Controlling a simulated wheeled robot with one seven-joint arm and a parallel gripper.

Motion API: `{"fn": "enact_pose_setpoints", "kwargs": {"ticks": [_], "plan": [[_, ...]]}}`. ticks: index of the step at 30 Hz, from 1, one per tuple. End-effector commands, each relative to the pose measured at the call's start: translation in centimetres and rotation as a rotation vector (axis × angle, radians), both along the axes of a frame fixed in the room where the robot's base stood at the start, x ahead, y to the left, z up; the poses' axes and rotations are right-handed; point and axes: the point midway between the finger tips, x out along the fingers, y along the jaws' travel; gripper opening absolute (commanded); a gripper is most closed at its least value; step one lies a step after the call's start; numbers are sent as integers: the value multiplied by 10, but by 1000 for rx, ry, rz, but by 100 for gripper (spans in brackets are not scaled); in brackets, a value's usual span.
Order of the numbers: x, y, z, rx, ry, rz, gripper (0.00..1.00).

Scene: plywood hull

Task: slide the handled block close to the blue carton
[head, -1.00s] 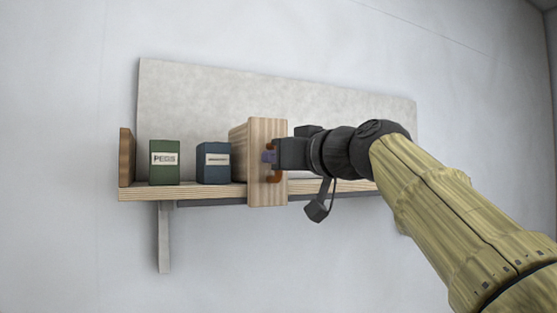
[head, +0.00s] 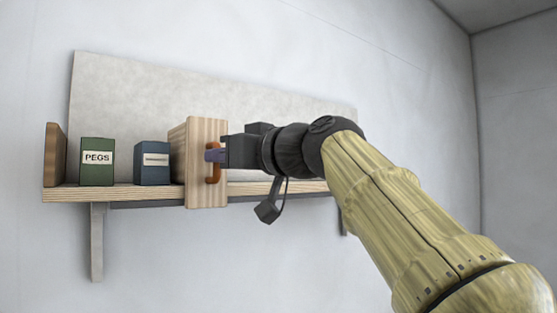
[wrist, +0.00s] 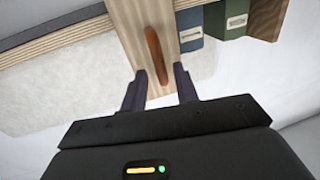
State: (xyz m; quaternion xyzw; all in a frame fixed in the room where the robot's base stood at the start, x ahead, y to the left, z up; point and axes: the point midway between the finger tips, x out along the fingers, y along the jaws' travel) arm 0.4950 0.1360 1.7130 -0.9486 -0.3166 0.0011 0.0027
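The handled block (head: 207,186) is a tall pale wooden block with an upright orange-brown handle (head: 213,174) on its front. It stands on the shelf just right of the blue carton (head: 153,174); any gap between them is too small to judge. My gripper (head: 215,153) is in front of the block at the handle. In the wrist view, my fingers (wrist: 161,77) are spread on either side of the near end of the handle (wrist: 154,52), with space visible on both sides. The blue carton (wrist: 188,28) also shows beside the block there.
A green PEGS carton (head: 96,168) stands left of the blue carton, and a brown end board (head: 55,153) closes the shelf's left end. The wooden shelf (head: 120,193) has a grey back panel (head: 130,85). The shelf right of the block is partly hidden by my arm.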

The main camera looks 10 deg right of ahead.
Motion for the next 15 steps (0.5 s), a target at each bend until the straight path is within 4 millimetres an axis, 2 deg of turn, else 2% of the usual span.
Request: {"fn": "enact_pose_setpoints", "kwargs": {"ticks": [15], "plan": [[-84,-64,-2,-1,-3,-5,30]]}}
